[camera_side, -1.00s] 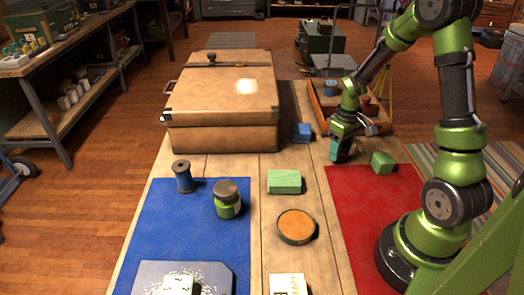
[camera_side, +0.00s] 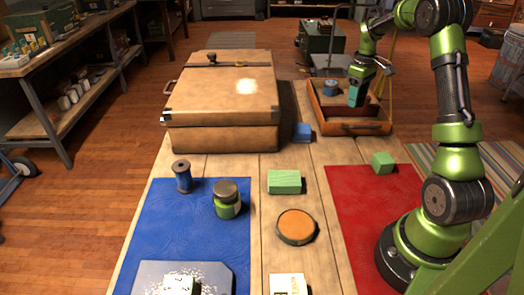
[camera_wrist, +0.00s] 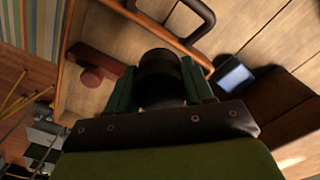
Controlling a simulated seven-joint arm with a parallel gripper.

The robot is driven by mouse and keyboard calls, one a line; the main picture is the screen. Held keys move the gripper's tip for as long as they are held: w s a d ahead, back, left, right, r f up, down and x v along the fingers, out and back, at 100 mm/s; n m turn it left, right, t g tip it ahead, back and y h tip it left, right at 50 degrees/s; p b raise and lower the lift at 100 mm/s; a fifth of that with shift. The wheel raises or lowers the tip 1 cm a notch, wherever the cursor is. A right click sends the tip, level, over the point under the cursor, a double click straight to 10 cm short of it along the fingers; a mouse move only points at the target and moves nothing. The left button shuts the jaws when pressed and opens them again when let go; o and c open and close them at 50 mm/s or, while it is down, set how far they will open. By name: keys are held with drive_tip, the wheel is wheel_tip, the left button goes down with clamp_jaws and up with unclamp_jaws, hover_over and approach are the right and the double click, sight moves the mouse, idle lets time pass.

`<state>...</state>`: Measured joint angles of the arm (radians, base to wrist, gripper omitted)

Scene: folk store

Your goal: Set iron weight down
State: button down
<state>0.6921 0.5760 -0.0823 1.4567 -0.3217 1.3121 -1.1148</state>
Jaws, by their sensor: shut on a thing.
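My gripper (camera_side: 354,102) is over the wooden tray (camera_side: 352,131), pointing down. In the wrist view my gripper (camera_wrist: 162,92) has its two teal fingers closed on a dark, rounded piece, the iron weight (camera_wrist: 160,72). The weight sits between the fingertips, above the tray (camera_wrist: 68,80). In the side view the weight cannot be made out from the dark fingertips. How far it is above the tray floor cannot be told.
A small blue box (camera_side: 302,132) stands left of the tray, beside the large tan case (camera_side: 222,137). A green cube (camera_side: 383,162) sits in front, by the red mat (camera_side: 370,205). The tray has raised walls.

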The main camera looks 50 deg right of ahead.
sight(365, 90)
drive_tip(key=d, duration=0.4)
drive_tip(key=shift+d, duration=0.4)
drive_tip(key=shift+d+f, duration=0.2)
drive_tip(key=shift+f, duration=0.1)
wheel_tip(365, 90, down, 9)
drive_tip(key=shift+f, duration=0.15)
drive_tip(key=c, duration=0.7)
unclamp_jaws()
drive_tip(key=shift+f, duration=0.2)
